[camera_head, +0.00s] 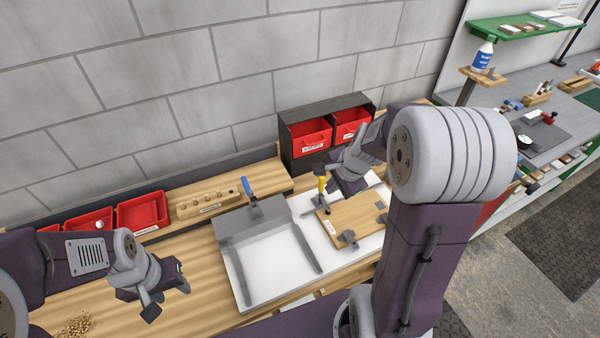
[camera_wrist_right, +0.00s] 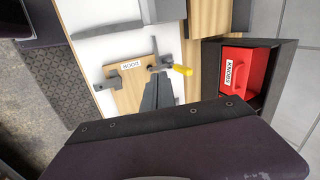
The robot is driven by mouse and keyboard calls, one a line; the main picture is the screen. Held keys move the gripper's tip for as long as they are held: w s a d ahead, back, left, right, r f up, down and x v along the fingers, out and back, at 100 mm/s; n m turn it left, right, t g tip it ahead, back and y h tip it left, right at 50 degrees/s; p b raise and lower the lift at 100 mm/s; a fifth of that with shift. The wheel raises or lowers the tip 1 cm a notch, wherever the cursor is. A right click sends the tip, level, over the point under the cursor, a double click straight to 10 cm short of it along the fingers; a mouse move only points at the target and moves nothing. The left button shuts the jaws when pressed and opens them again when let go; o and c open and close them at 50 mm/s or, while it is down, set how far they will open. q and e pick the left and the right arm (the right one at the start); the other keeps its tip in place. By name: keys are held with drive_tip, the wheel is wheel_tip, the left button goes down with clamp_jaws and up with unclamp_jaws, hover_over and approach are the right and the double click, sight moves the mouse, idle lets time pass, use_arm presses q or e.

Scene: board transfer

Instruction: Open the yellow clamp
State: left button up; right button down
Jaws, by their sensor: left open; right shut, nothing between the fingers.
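The yellow clamp (camera_head: 321,184) has a yellow handle and stands at the left rear edge of a wooden board (camera_head: 358,212) with a white label. In the right wrist view the yellow handle (camera_wrist_right: 183,70) points to the right, away from the board (camera_wrist_right: 131,88). My right gripper (camera_head: 324,169) is shut and empty close beside the yellow handle. In the wrist view its dark fingers (camera_wrist_right: 157,84) reach just left of the handle; I cannot tell whether they touch. My left gripper (camera_head: 168,299) is open and empty over the bench at the left, far from the clamp.
A grey and white fixture (camera_head: 234,270) with a blue-handled clamp (camera_head: 248,187) stands left of the board. Behind is a dark shelf (camera_head: 292,143) with red bins; its red bin also shows in the wrist view (camera_wrist_right: 247,72). Red trays (camera_head: 142,212) and wood shavings (camera_head: 76,325) are at the left.

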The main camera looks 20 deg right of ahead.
drive_tip(key=shift+m, duration=0.4)
drive_tip(key=w+f, duration=0.2)
drive_tip(key=w+d+f, duration=0.1)
drive_tip(key=w+f, duration=0.1)
drive_tip(key=w+d+f, duration=0.1)
drive_tip(key=w+f, duration=0.1)
drive_tip(key=f, duration=0.1)
drive_tip(key=shift+d+f+p, duration=0.1)
drive_tip(key=shift+d+p, duration=0.15)
drive_tip(key=shift+p, duration=0.05)
drive_tip(key=shift+w+f, duration=0.15)
drive_tip(key=shift+w, duration=0.35)
use_arm(q)
wheel_tip(320, 180, up, 2)
drive_tip(key=shift+r, duration=0.1)
use_arm(e)
drive_tip(key=shift+f, duration=0.1)
